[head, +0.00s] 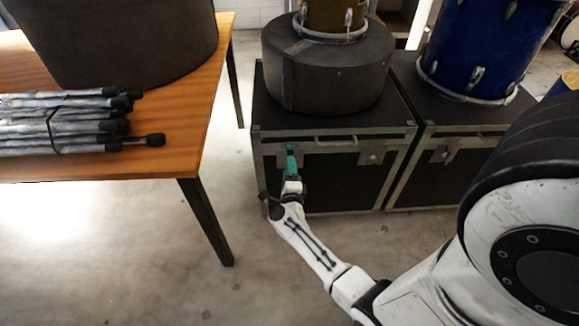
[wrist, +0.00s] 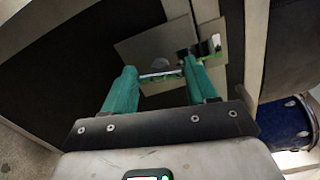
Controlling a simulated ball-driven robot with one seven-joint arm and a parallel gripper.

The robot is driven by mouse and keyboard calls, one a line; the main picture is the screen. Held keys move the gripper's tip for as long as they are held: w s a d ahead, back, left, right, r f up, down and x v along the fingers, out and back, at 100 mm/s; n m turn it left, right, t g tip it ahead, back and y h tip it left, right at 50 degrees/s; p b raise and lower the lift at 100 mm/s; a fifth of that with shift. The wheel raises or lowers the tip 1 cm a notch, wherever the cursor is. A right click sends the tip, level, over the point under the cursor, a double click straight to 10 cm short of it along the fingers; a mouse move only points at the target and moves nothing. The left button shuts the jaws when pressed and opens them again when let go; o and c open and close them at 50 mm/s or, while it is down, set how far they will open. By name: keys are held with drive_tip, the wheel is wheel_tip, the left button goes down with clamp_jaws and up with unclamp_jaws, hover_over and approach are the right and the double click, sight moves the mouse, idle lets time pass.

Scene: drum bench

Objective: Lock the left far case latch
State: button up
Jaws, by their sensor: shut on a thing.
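The left black case (head: 340,184) has metal edging and stands on the floor beyond the table. My gripper (head: 291,155), with green fingers, is at the left latch on its front, and the fingers and wrist hide most of that latch in the head view. In the wrist view the latch (wrist: 158,50) is a metal plate on the case front. A thin metal piece spans between the green fingertips (wrist: 160,74), and my gripper is shut on it. Whether the latch is locked cannot be told.
A second latch (head: 371,156) and a handle (head: 335,142) are on the same case front. A dark round drum case (head: 325,72) sits on top. Another black case (head: 432,180) with a blue drum (head: 490,45) stands to the right. A wooden table (head: 180,140) with bundled rods (head: 65,122) is at left.

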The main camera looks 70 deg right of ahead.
drive_tip(key=shift+n+p, duration=0.5)
drive_tip(key=shift+n, duration=0.6)
drive_tip(key=shift+f, duration=0.1)
drive_tip(key=o, duration=1.1)
drive_tip(key=shift+c, duration=0.2)
drive_tip(key=shift+a, duration=0.1)
drive_tip(key=p+v, duration=0.2)
drive_tip(key=v, duration=0.8)
drive_tip(key=shift+s+a, duration=0.15)
drive_tip(key=shift+a, duration=0.1)
